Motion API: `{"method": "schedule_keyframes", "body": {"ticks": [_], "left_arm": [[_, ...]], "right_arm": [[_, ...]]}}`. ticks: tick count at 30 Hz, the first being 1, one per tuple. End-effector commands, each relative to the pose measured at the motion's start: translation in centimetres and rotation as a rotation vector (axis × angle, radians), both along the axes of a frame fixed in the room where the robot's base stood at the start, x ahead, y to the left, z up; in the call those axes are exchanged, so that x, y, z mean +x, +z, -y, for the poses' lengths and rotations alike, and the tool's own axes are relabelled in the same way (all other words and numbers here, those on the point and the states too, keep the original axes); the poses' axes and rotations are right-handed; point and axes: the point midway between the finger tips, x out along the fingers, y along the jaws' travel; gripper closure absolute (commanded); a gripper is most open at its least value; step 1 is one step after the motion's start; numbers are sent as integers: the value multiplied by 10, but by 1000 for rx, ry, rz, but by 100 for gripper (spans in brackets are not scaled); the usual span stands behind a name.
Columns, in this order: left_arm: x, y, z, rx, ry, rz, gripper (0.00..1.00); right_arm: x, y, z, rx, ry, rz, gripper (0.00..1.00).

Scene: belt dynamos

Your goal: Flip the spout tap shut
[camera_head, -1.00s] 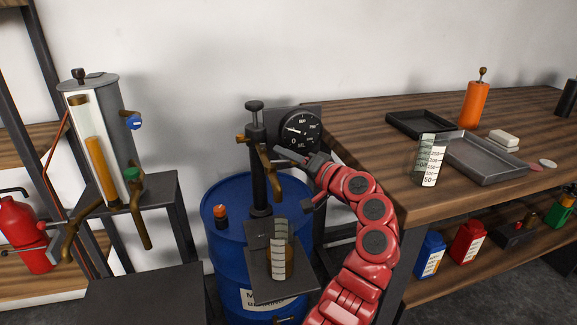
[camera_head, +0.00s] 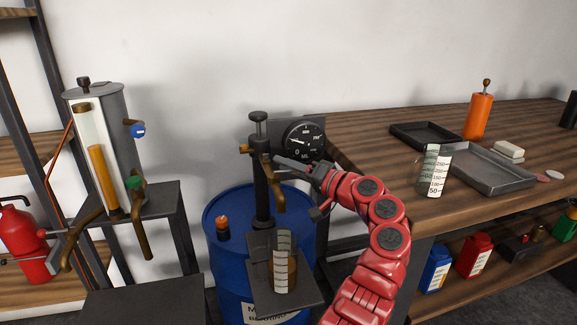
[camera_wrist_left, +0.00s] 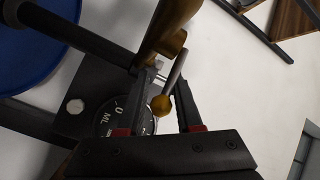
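The dispensing pump with its brass spout (camera_head: 279,192) stands on the blue drum (camera_head: 226,253). The spout hangs down above a beaker (camera_head: 284,270) on a dark tray. In the left wrist view, the brass spout (camera_wrist_left: 172,28) shows beside a thin steel lever with a brass ball end (camera_wrist_left: 162,104), the spout tap. My left gripper (camera_head: 280,163) is at the spout, in front of the gauge. In the wrist view its fingers (camera_wrist_left: 160,110) are apart, with the ball end between them. I cannot tell whether they touch it. My right gripper is out of view.
A round gauge (camera_head: 304,140) sits right behind the gripper. The workbench (camera_head: 352,124) on the right holds trays, a graduated beaker (camera_head: 433,171) and an orange bottle (camera_head: 478,115). A tall dispenser (camera_head: 104,147) stands at the left.

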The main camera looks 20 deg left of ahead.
Motion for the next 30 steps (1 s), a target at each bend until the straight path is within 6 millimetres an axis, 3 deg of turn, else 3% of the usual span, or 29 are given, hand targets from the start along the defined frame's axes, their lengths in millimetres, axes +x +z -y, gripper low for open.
{"method": "schedule_keyframes", "body": {"ticks": [1, 3, 12, 16, 20, 30], "left_arm": [[0, 0, 0, 0, 0, 0, 55], [0, 0, 0, 1, -2, 0, 46], [0, 2, 3, 2, -4, 2, 46], [-3, 3, 15, 3, -7, 1, 46], [-14, 3, 40, 2, -7, 0, 46], [-46, 2, 123, 3, -7, -2, 46]], "right_arm": [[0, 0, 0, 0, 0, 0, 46], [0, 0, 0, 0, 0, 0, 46], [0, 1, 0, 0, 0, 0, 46], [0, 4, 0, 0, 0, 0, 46], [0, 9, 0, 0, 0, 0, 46], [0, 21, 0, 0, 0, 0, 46]]}}
